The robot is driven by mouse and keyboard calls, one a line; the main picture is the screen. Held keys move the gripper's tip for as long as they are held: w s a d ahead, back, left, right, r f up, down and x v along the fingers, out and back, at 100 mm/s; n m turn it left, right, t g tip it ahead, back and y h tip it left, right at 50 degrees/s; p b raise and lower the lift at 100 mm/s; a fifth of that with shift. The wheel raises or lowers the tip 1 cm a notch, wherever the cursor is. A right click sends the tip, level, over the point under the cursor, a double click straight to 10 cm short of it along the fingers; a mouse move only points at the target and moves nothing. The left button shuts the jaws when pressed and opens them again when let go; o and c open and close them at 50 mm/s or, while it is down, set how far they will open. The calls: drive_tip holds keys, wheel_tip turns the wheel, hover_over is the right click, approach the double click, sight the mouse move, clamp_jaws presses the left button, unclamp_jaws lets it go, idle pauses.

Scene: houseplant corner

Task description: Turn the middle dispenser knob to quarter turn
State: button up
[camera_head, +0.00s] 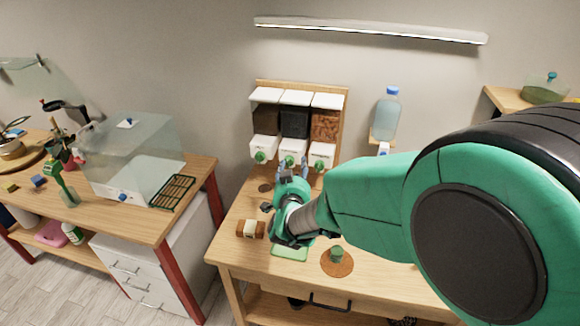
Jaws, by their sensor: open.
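The dispenser (295,98) stands at the back of the wooden table, with three bins side by side on a wooden backboard. Each bin has a white lid and a white front with a green knob. The middle knob (289,161) is partly hidden by my gripper. The left knob (260,156) and the right knob (319,165) are in plain view. My gripper (291,168) is open, with its fingers pointing at the middle knob. I cannot tell whether the fingers touch the knob or are just in front of it.
A green mat (290,253) lies under my wrist. A brown and white roll (250,229) lies left of it, and a cork disc (337,263) with a green item lies right. A water bottle (386,115) stands right of the dispenser. A clear case (135,150) stands on the left table.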

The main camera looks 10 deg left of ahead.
drive_tip(key=t+h, duration=0.1)
drive_tip(key=t, duration=0.1)
approach(288, 165)
drive_tip(key=s, duration=0.4)
drive_tip(key=shift+s+f+h+b, duration=0.1)
drive_tip(key=shift+s+h+b, duration=0.2)
drive_tip(key=shift+s+b, duration=0.1)
drive_tip(key=shift+w, duration=0.15)
drive_tip(key=w, duration=0.4)
drive_tip(key=w+b, duration=0.1)
drive_tip(key=w, duration=0.4)
drive_tip(key=w+a+b, duration=0.1)
drive_tip(key=w, duration=0.3)
drive_tip(key=shift+w, duration=0.3)
drive_tip(key=c, duration=1.1)
